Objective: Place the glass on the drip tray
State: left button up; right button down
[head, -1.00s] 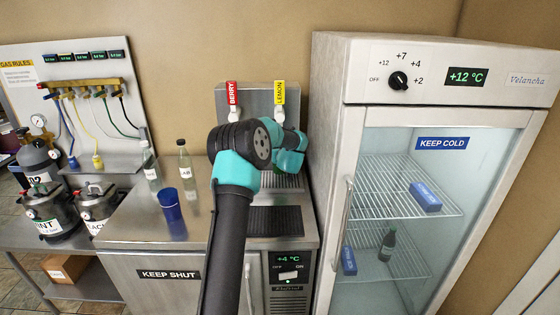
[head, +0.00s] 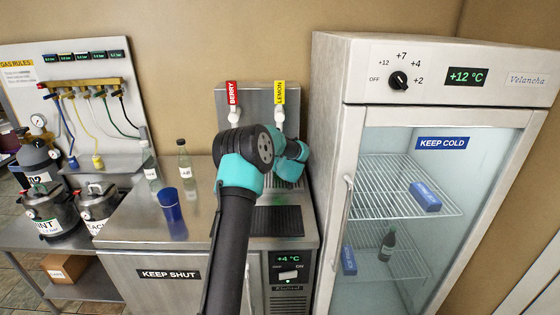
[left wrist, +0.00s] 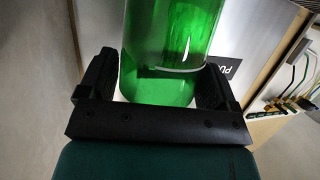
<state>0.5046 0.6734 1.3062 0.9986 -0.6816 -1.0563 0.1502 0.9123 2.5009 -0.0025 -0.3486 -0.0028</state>
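The green glass (left wrist: 168,50) is see-through and sits between the two fingers of my left gripper (left wrist: 158,88) in the left wrist view. The gripper is shut on it. The fingers and the glass are mostly hidden behind the arm there, so I cannot tell whether the glass touches the tray. My right gripper is not in view.
The BERRY tap (head: 234,115) and LEMON tap (head: 279,114) stand above the tray. A blue cup (head: 171,208) and two bottles stand left on the steel counter (head: 125,225). The glass-door fridge (head: 345,130) bounds the right side.

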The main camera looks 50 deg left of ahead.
pick_arm(q)
jog(key=shift+o, duration=1.3)
jog(key=shift+r, duration=0.2)
jog(key=v, duration=1.2)
